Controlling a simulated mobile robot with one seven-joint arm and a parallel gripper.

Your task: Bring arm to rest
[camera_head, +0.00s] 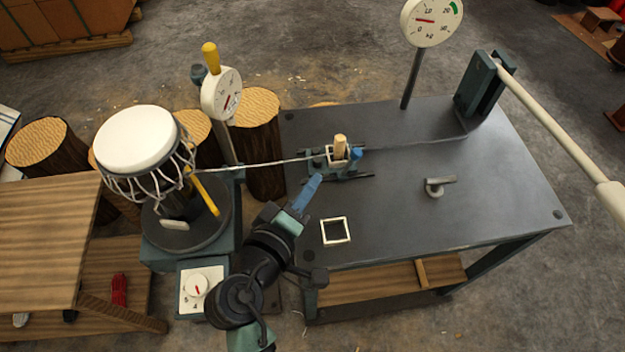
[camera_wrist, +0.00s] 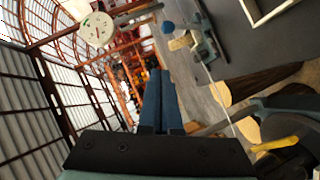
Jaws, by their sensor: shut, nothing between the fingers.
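My gripper (camera_head: 314,184) is over the left front part of the dark metal table, its blue fingers pointing up and right in the head view. In the wrist view the two blue fingers (camera_wrist: 158,92) lie side by side, shut with nothing between them. A small clamp device with a wooden peg (camera_head: 340,147) and a blue knob stands on the table just beyond the fingertips. I cannot tell the exact gap. A goblet drum (camera_head: 138,140) with a white head and cords stands on a round dark stand at the left. A cord runs from it to the clamp.
A white square frame (camera_head: 335,230) and a small metal fitting (camera_head: 440,186) lie on the dark table (camera_head: 500,200). A dial gauge (camera_head: 222,95) stands beside the drum, another (camera_head: 431,22) at the table's back. A pale lever (camera_head: 560,130) slants at the right. Logs stand behind the drum.

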